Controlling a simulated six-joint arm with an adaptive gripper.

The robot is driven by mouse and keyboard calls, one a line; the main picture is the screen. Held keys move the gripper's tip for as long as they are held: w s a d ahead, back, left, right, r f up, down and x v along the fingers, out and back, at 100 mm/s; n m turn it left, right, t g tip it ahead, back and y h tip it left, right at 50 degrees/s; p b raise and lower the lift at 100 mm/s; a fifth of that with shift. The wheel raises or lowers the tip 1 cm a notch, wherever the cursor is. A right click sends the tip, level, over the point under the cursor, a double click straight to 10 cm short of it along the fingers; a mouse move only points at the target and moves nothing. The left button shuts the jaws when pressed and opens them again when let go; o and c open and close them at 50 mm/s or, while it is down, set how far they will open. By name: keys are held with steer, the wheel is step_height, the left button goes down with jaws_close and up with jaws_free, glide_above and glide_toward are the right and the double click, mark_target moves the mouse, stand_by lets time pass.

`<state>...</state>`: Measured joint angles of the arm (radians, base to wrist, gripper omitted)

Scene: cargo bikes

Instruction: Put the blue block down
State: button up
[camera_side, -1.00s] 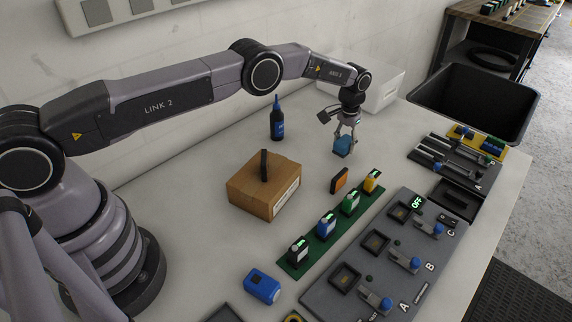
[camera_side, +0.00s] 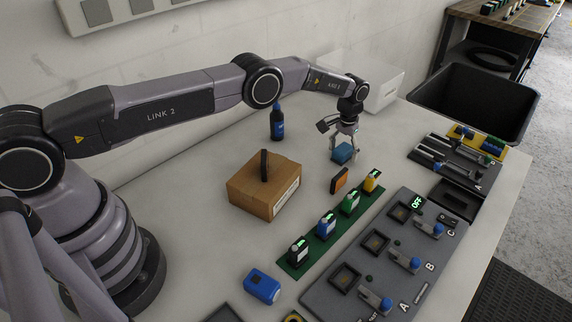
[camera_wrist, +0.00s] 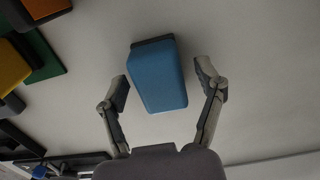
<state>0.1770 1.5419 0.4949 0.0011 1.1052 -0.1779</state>
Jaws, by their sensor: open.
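The blue block (camera_side: 343,153) rests on the white table, behind the orange block. My gripper (camera_side: 344,149) is just above it, pointing down, with its fingers around the block's upper part. In the wrist view the blue block (camera_wrist: 158,76) lies between the two spread fingers of my gripper (camera_wrist: 165,88), with a clear gap on each side. My gripper is open and does not hold the block.
An orange block (camera_side: 339,181) stands close in front. A green strip (camera_side: 297,266) carries several coloured blocks. A wooden box (camera_side: 254,196) and a dark blue bottle (camera_side: 277,123) stand to the left. A grey charging panel (camera_side: 330,291) lies at the front right.

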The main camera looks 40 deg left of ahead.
step_height(320, 180, up, 12)
step_height(320, 180, up, 11)
glide_above(344, 148)
steer(key=s+a, duration=0.2)
steer(key=s+a+r+t, duration=0.1)
steer(key=s+a+r, duration=0.1)
steer(key=s+r, duration=0.4)
steer(key=s+a+r+t, duration=0.1)
steer(key=s+a+r, duration=0.15)
steer(key=r, duration=0.65)
steer(key=s+a+r+t, duration=0.1)
steer(key=s+r, duration=0.3)
steer(key=s, duration=0.6)
steer(key=s+a+r+t, duration=0.15)
steer(key=s+r, duration=0.25)
steer(key=s, duration=0.6)
steer(key=s+a+f, duration=0.1)
steer(key=s+f, duration=0.1)
steer(key=s, duration=0.6)
steer(key=s+a+f+t, duration=0.1)
steer(key=s+f, duration=0.2)
steer(key=s, duration=0.5)
steer(key=shift+f, duration=0.3)
